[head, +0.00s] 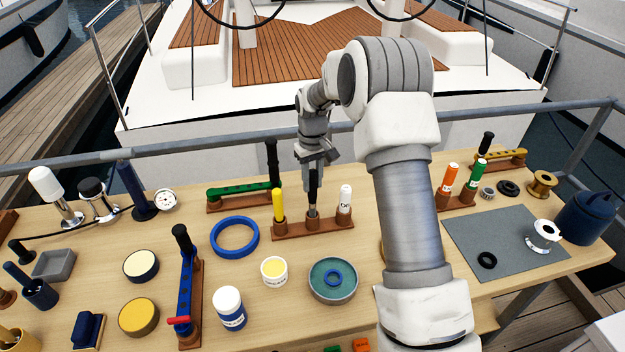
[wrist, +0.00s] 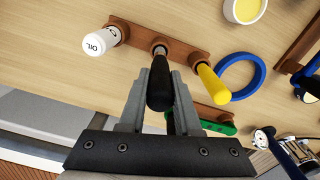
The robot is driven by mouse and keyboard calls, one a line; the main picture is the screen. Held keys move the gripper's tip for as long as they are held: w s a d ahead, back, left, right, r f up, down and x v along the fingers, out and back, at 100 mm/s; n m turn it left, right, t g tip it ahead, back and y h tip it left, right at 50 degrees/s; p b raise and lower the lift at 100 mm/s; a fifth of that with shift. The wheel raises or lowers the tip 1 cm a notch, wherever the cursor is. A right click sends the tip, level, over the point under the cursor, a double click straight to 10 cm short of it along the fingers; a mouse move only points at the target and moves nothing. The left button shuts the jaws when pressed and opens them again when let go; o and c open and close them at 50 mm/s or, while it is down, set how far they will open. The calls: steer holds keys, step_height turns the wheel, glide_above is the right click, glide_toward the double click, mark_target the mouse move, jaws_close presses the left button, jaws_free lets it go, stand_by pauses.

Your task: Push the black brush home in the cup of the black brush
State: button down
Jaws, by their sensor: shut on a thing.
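The black brush (head: 313,190) stands upright at the middle cup (head: 312,222) of a brown wooden rack. In the wrist view its black handle (wrist: 160,92) lies between my fingers and its metal ferrule (wrist: 159,50) points into the cup. My gripper (head: 314,172) is shut on the handle from above. Some of the ferrule shows above the cup's rim; how deep the tip sits is hidden. A yellow-handled tool (head: 279,204) stands in the left cup. A white bottle marked OIL (head: 346,199) stands in the right cup.
A green level-like tool (head: 240,190) and a black upright handle (head: 272,163) stand behind at left. A blue ring (head: 235,237), a yellow-topped jar (head: 274,271) and a teal round dish (head: 333,290) lie in front. My arm hides part of the table to the right.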

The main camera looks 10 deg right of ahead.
mark_target(312, 193)
steer(key=shift+f+b, duration=1.55)
steer(key=shift+f, duration=0.9)
steer(key=c, duration=0.5)
jaws_free()
steer(key=shift+r, duration=0.15)
step_height(312, 193, up, 16)
steer(key=shift+r, duration=0.6)
